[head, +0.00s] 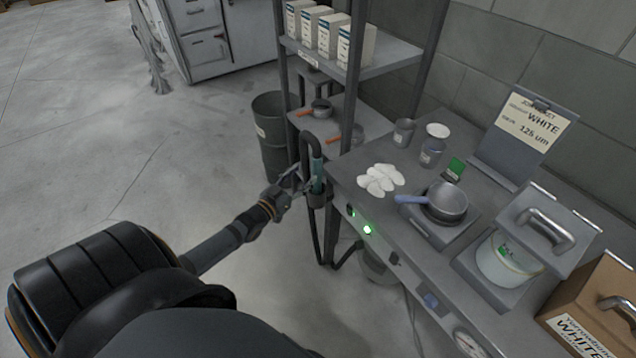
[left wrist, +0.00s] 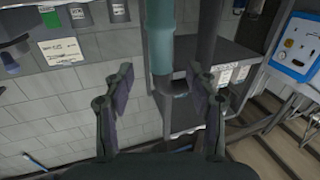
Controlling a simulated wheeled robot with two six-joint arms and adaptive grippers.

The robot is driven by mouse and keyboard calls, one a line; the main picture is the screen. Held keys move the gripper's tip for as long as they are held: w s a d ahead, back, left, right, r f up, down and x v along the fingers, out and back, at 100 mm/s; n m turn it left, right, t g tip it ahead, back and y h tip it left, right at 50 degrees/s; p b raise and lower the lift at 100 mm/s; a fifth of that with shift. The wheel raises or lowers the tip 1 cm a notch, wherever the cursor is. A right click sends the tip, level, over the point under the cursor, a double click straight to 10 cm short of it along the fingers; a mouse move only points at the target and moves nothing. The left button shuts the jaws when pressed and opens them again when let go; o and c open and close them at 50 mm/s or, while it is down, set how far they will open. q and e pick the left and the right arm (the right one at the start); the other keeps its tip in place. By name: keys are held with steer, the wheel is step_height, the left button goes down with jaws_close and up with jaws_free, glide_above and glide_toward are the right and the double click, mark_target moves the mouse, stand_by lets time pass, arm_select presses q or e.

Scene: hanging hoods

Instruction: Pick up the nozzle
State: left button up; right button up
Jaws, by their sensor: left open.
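The nozzle (head: 317,174) is a teal tube with a dark hose curving over its top. It stands upright in a dark holder (head: 318,200) at the left end of the bench. My left gripper (head: 298,182) is open beside it, on its left side. In the left wrist view, the teal nozzle (left wrist: 160,48) shows in the gap between the two open fingers of my left gripper (left wrist: 159,84). I cannot tell whether either finger touches it. My right gripper is not in view.
The bench (head: 345,168) carries a blue-handled pan (head: 447,202), white discs (head: 380,179), jars and a lidded tub (head: 505,262). A shelf rack (head: 380,62) and a dark bin (head: 272,135) stand behind the nozzle. The floor at left is clear.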

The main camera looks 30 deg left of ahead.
mark_target(314, 167)
arm_select(q)
steer(key=shift+w+d+f, duration=0.1)
steer(key=shift+w+f, duration=0.1)
steer(key=shift+w, duration=1.05)
steer(key=shift+d, duration=0.1)
steer(key=shift+w+b, duration=0.25)
steer(key=shift+b, duration=0.05)
steer(key=w+b, duration=0.1)
steer(key=w, duration=0.2)
steer(key=shift+w+f, duration=0.15)
steer(key=shift+w, duration=0.75)
steer(key=shift+s, duration=0.1)
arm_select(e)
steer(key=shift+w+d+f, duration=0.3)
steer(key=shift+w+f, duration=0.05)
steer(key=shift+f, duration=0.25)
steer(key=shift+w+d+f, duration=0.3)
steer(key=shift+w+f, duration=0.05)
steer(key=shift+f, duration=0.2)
arm_select(q)
jaws_close()
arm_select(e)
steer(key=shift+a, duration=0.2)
